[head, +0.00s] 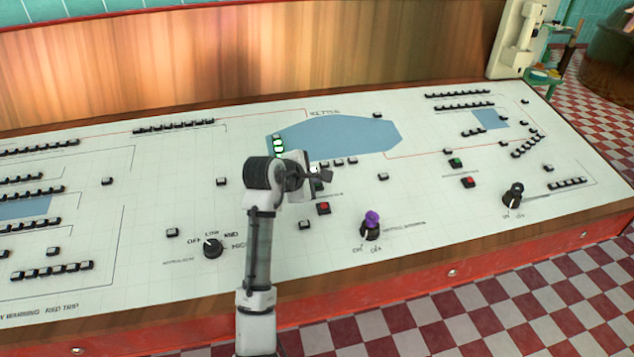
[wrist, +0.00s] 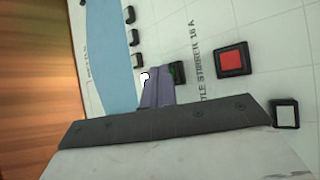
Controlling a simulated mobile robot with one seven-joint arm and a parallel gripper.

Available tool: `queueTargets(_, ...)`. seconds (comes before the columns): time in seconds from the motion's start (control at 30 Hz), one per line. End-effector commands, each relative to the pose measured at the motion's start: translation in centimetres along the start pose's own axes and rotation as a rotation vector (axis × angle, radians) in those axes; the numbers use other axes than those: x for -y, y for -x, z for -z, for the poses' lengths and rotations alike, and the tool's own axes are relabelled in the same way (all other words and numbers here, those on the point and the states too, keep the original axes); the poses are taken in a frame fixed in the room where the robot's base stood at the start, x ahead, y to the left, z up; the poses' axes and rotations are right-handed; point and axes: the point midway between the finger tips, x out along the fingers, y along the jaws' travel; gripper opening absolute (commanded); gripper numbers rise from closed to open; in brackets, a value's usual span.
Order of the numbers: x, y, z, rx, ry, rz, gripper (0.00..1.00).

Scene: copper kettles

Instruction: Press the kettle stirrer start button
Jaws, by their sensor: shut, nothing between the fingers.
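The control panel (head: 130,200) slopes in front of me. In the wrist view, a green button (wrist: 178,72) in a dark frame sits beside the printed label "KETTLE STIRRER 16 A" (wrist: 201,68). A red button (wrist: 231,60) lies on the other side of the label; it also shows in the head view (head: 323,208). My gripper (wrist: 158,90) is shut and empty, its fingers close beside the green button and partly covering it. I cannot tell whether they touch it. In the head view, my gripper (head: 322,175) hangs over this group and hides most of the green button.
A purple-topped knob (head: 371,226) stands up right of the red button. A black rotary knob (head: 212,248) is left of my arm. Another green button (head: 456,162) and red button (head: 468,182) lie further right. A blue kettle shape (head: 350,135) is behind my gripper.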

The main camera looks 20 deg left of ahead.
Motion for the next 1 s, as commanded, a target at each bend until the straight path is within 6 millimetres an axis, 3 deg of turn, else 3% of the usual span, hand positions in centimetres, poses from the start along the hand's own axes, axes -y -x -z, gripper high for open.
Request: queueTargets(1.0, -0.9, 1.2, -0.9, 0.000, 0.000, 0.000, 0.00)
